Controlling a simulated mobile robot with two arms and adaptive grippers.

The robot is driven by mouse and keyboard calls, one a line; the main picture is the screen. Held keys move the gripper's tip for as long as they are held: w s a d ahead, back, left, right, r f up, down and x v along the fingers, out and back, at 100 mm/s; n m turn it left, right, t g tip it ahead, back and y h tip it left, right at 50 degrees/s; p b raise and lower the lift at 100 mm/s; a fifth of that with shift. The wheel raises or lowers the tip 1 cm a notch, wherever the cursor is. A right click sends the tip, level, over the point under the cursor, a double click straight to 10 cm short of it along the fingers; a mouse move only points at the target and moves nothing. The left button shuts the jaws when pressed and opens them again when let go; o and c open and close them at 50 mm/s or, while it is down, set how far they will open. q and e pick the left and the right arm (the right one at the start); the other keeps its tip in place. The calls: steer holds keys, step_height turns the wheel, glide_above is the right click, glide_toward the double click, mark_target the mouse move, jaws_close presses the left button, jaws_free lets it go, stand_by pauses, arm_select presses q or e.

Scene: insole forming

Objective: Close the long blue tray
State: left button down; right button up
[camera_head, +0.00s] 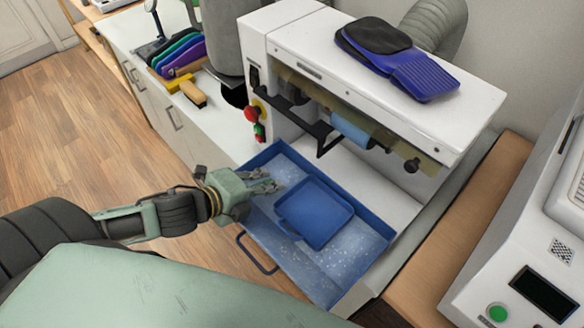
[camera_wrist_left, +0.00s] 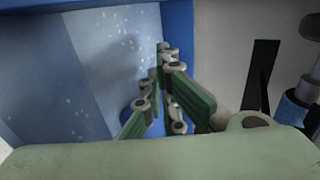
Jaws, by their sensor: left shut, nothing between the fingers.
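The long blue tray (camera_head: 330,287) is pulled out from the white machine, with its handle (camera_head: 257,254) on the front side towards me. White specks lie on its floor. A smaller, darker blue pan (camera_head: 314,213) sits inside it. My left gripper (camera_head: 272,184) is shut and empty, over the left part of the tray beside the pan. In the left wrist view the left gripper (camera_wrist_left: 165,95) shows its green fingers close together in front of the tray's blue wall (camera_wrist_left: 45,75). Whether the fingers touch the tray is unclear. My right gripper is not in view.
The white machine (camera_head: 300,45) stands behind the tray, with a dark blue and black item (camera_head: 400,60) on top. A brush (camera_head: 193,94) and several coloured insoles (camera_head: 180,50) lie on the left counter. Another white machine (camera_head: 530,240) stands at right. Floor is free at left.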

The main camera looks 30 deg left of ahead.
mark_target(301, 167)
arm_select(q)
steer(key=shift+w+r+p+x, duration=0.15)
steer(key=shift+r+p+x, duration=0.2)
steer(key=shift+x, duration=1.05)
steer(key=shift+w+r+p+x, duration=0.2)
steer(key=shift+p+x, duration=0.25)
steer(key=shift+x, duration=0.9)
steer(key=shift+w+r+p+x, duration=0.15)
steer(key=shift+r+p+x, duration=0.25)
steer(key=shift+x, duration=1)
steer(key=shift+d+f, duration=0.1)
steer(key=shift+d, duration=0.1)
steer(key=w+d, duration=0.1)
steer(key=w, duration=0.2)
steer(key=w+d, duration=0.1)
steer(key=w, duration=0.2)
steer(key=w+d, duration=0.1)
steer(key=w, duration=0.2)
steer(key=shift+w+d, duration=0.15)
steer(key=shift+w, duration=0.05)
steer(key=shift+s, duration=0.1)
